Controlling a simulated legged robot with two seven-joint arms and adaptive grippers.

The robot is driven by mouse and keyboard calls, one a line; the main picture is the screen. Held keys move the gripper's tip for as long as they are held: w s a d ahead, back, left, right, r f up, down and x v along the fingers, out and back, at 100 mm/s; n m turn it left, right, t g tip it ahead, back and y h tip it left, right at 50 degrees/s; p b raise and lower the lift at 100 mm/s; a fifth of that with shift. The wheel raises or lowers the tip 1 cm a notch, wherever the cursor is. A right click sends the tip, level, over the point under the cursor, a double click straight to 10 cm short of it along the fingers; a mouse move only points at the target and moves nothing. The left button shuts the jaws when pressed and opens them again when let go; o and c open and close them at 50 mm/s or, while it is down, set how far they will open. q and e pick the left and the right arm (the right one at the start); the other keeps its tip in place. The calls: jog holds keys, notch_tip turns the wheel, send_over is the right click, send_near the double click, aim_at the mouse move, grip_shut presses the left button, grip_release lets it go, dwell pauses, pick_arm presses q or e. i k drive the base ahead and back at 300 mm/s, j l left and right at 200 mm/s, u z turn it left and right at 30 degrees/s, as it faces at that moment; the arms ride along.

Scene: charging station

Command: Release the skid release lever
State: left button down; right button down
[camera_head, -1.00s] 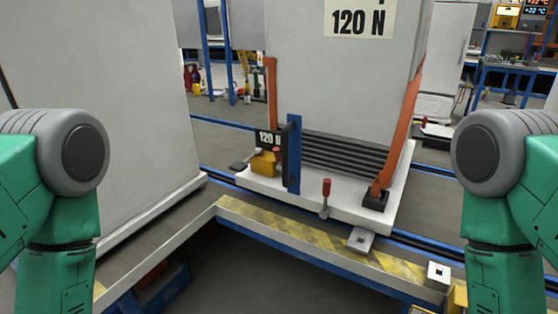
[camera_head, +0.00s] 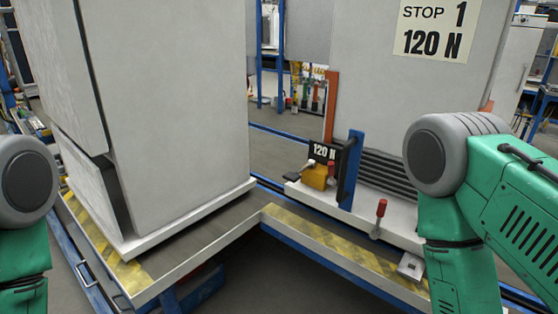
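A lever with a red grip (camera_head: 380,210) stands upright on the front edge of the white skid base (camera_head: 405,236), right of centre. A second red-topped part (camera_head: 331,168) sits by a yellow block (camera_head: 315,177) near a blue upright plate (camera_head: 350,170). The frames do not label which one is the skid release lever. Only parts of my two green arms show, at the left and right edges. Neither gripper is in view, and nothing of mine touches the levers. My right arm hides the right part of the skid.
A tall grey cabinet (camera_head: 175,110) stands on the left. A grey block with a "STOP 1 120 N" sign (camera_head: 437,29) stands on the skid. A yellow-black striped ledge (camera_head: 335,253) runs in front of it, with a dark gap below. A small "120 N" plate (camera_head: 323,152) is near the yellow block.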

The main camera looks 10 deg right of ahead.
aim_at(331, 172)
jog(key=u, duration=0.7)
jog(key=l, duration=1.65)
jog(key=k, duration=0.05)
